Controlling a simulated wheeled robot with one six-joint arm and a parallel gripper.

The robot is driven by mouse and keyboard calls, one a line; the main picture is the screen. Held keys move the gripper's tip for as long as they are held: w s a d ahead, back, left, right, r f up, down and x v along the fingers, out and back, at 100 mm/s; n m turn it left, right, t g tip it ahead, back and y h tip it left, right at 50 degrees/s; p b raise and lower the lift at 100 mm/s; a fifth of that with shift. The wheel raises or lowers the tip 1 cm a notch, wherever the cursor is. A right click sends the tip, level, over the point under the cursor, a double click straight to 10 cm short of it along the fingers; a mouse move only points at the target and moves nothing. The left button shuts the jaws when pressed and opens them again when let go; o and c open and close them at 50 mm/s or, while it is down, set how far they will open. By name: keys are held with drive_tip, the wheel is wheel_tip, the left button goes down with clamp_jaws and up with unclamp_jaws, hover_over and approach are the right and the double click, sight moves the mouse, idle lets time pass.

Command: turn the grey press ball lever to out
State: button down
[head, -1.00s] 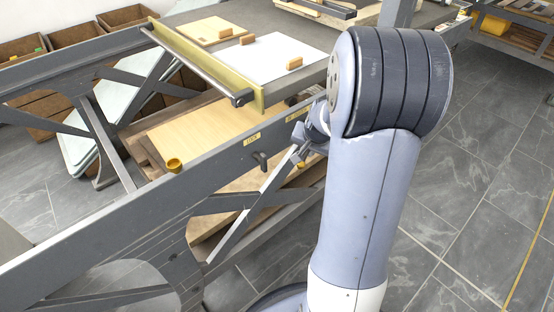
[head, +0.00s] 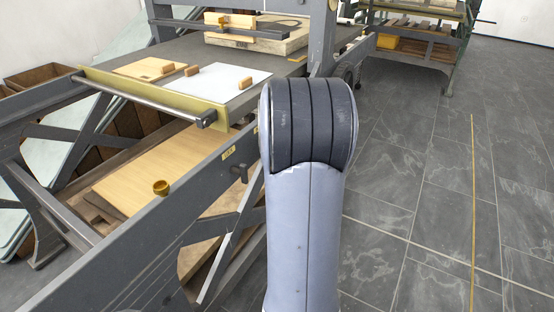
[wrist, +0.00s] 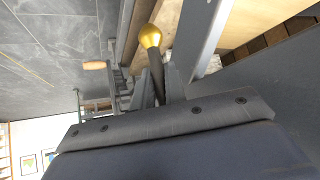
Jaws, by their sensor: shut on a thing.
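In the wrist view the ball lever shows as a brass-yellow ball (wrist: 150,36) on a dark shaft (wrist: 156,72). The shaft runs between the two grey fingers of my gripper (wrist: 158,80), which are shut on it just below the ball. The ball itself stands clear beyond the fingertips. In the head view my arm hides the gripper and the lever. The grey press frame (head: 150,245) runs diagonally there, with a small yellow label (head: 228,153) on its side. Which position the lever stands in I cannot tell.
A dark knob (head: 240,173) sticks out of the frame near the label. The press bed carries a white sheet (head: 222,80) and wooden blocks. Open tiled floor (head: 430,200) lies to the right.

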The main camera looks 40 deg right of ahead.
drive_tip(key=c, duration=1.5)
unclamp_jaws()
drive_tip(key=shift+o, duration=0.2)
drive_tip(key=p+v, duration=0.3)
drive_tip(key=v, duration=0.7)
drive_tip(key=shift+s+r, duration=0.25)
drive_tip(key=shift+r, duration=0.05)
drive_tip(key=shift+w+a+f, duration=0.1)
drive_tip(key=b+x, duration=0.3)
drive_tip(key=x, duration=0.7)
drive_tip(key=shift+w+f, duration=0.2)
drive_tip(key=shift+f, duration=0.05)
drive_tip(key=shift+r, duration=0.1)
